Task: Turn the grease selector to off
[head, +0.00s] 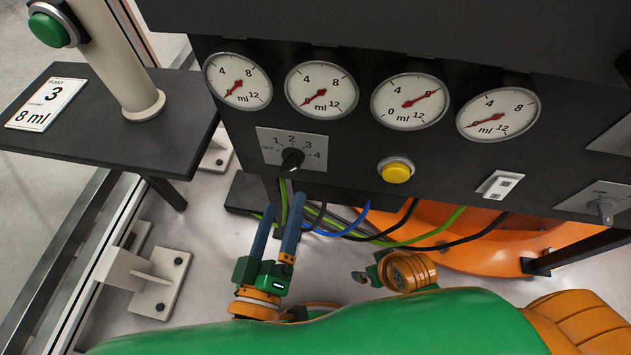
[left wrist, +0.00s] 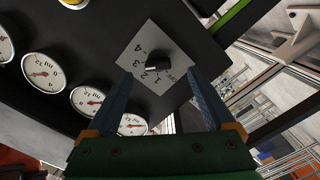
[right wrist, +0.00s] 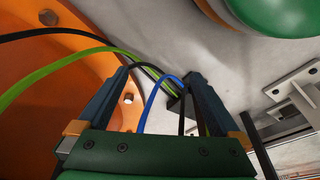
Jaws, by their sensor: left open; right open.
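The grease selector is a black knob (head: 291,158) on a light plate (head: 264,146) marked OFF, 1, 2, 3 and 4. The left wrist view shows the knob (left wrist: 157,61) and plate (left wrist: 134,52) ahead of the fingers. I cannot clearly tell which mark the knob points to. My left gripper (head: 283,203) is open and empty, below the plate, with fingers pointing up toward the knob; in its wrist view the knob lies beyond the fingertips (left wrist: 160,77), apart from them. My right gripper (right wrist: 158,73) is open, facing cables, away from the selector.
Four-style dial gauges line the dark panel; the third gauge (head: 410,101) reads near 8, the others near zero. A yellow button (head: 396,170) sits right of the selector. Cables (head: 372,234) hang below. A card (head: 46,104) reading 3 and 8 ml lies on the left shelf (head: 110,145).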

